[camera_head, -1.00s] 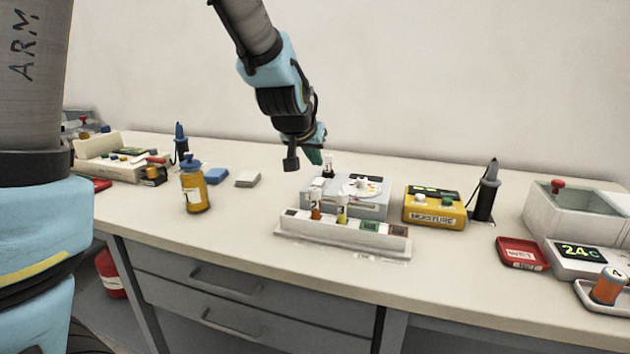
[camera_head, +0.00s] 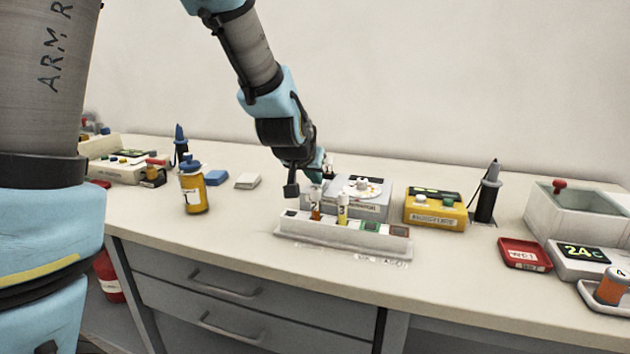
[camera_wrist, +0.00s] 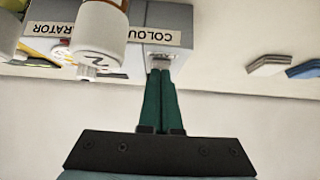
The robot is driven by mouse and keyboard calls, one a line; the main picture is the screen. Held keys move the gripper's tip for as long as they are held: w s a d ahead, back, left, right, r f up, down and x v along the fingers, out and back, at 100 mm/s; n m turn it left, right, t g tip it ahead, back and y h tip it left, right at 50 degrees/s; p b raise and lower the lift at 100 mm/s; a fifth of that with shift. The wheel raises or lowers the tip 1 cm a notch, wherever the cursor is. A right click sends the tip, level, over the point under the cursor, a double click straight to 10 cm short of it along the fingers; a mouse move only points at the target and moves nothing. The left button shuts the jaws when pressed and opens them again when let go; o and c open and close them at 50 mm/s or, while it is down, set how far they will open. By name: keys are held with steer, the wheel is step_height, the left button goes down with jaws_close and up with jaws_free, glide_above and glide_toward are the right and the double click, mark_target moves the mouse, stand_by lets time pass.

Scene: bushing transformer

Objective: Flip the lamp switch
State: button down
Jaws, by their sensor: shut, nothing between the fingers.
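The grey colour comparator box (camera_head: 373,207) stands behind the white vial rack, with a round dial on its top. In the wrist view its labelled front (camera_wrist: 178,18) appears upside down. A small pale switch-like part (camera_wrist: 160,62) sits on the box right at my fingertips; I cannot tell its position or whether they touch. My gripper (camera_wrist: 163,73) is shut, with its green fingers together and empty. In the head view my gripper (camera_head: 314,176) is at the left end of the box, partly hidden by my wrist.
The white rack (camera_head: 345,233) with vials 2 (camera_head: 315,211) and 3 (camera_head: 342,210) stands just in front of the box. Vial 2 (camera_wrist: 98,38) is close to my fingers in the wrist view. A yellow moisture meter (camera_head: 435,208) stands to the right.

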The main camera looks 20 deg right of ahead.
steer(key=shift+f, duration=0.15)
steer(key=shift+r+p, duration=0.8)
steer(key=shift+r, duration=0.05)
